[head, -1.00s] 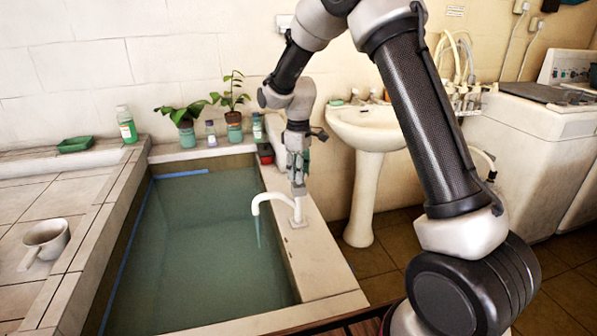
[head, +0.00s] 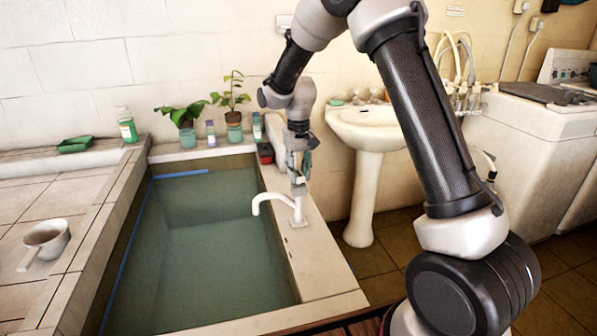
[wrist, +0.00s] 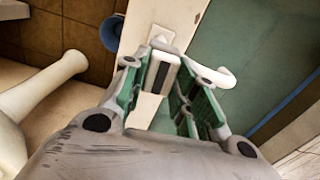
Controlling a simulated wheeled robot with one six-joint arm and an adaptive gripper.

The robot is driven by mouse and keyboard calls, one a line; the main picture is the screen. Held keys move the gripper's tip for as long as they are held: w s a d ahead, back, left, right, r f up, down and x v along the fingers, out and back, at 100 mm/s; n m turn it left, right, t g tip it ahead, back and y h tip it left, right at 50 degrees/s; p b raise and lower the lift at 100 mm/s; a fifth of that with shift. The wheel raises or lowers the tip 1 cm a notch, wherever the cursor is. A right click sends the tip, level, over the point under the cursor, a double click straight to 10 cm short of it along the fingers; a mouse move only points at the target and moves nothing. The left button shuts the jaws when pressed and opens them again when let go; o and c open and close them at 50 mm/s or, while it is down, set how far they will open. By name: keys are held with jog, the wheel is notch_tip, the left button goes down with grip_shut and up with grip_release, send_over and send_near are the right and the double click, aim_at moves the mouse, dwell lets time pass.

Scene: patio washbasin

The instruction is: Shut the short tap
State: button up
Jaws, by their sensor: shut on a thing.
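The short white tap (head: 271,196) stands on the pale right ledge of the pool, its curved spout pointing left over the water. No stream shows below the spout now. In the wrist view its white spout (wrist: 222,76) shows right of the fingers. My gripper (head: 298,186) is above the tap, pointing down. In the wrist view my gripper (wrist: 168,72) has its green-padded fingers around the tap's handle (wrist: 163,72), a pale bar with a dark face. The fingers hide part of the tap's top.
The pool (head: 215,250) lies left of the ledge. A pedestal sink (head: 364,190) stands close on the right. Potted plants (head: 234,120) and bottles line the back ledge. A dipper (head: 47,238) sits on the left tiles. A blue round object (wrist: 112,33) is near the ledge.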

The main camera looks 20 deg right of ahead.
aim_at(299, 173)
jog(key=shift+m, duration=0.5)
jog(key=o, duration=1)
notch_tip(299, 173, up, 12)
dwell(0.3)
